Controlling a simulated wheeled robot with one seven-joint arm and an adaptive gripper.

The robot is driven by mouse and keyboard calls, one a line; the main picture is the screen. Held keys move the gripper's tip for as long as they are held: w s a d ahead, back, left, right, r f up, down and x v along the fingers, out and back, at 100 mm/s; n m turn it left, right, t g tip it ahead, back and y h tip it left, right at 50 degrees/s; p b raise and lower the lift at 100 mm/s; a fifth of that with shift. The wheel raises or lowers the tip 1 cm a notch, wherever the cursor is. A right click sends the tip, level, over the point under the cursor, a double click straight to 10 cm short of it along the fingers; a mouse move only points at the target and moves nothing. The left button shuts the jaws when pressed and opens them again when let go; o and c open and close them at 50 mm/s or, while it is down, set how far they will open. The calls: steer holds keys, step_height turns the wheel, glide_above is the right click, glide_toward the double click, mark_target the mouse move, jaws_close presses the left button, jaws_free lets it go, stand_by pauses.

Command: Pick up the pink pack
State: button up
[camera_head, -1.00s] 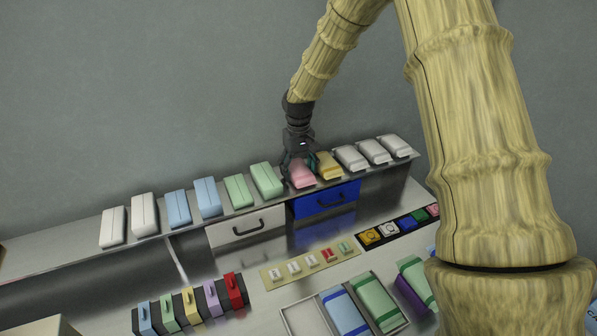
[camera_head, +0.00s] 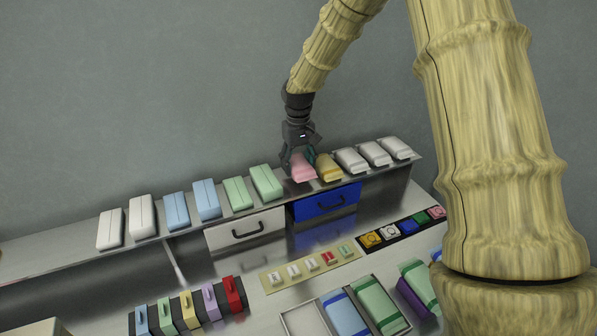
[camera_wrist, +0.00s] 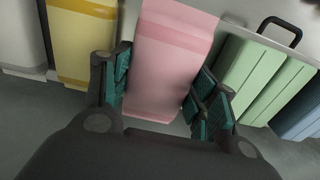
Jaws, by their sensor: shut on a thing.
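The pink pack (camera_head: 302,172) is on the raised shelf, between a green pack and a yellow pack. It also shows in the wrist view (camera_wrist: 168,62), lying between my fingers. My gripper (camera_head: 299,160) is over the pink pack, with fingers at its two sides. In the wrist view my gripper (camera_wrist: 165,95) has teal finger pads on both sides of the pack and is shut on it. I cannot tell whether the pack is lifted clear of the shelf.
The yellow pack (camera_head: 327,167) is close on the right and the green pack (camera_head: 266,183) on the left. White packs (camera_head: 350,160) stand farther right. The shelf (camera_head: 60,255) has a blue drawer (camera_head: 327,201) below. The wall (camera_head: 130,90) is behind.

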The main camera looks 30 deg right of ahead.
steer(key=s+a+r+b, duration=0.2)
steer(key=s+a+b, duration=0.2)
steer(key=s, duration=1.1)
steer(key=shift+a, duration=0.7)
steer(key=shift+s, duration=0.1)
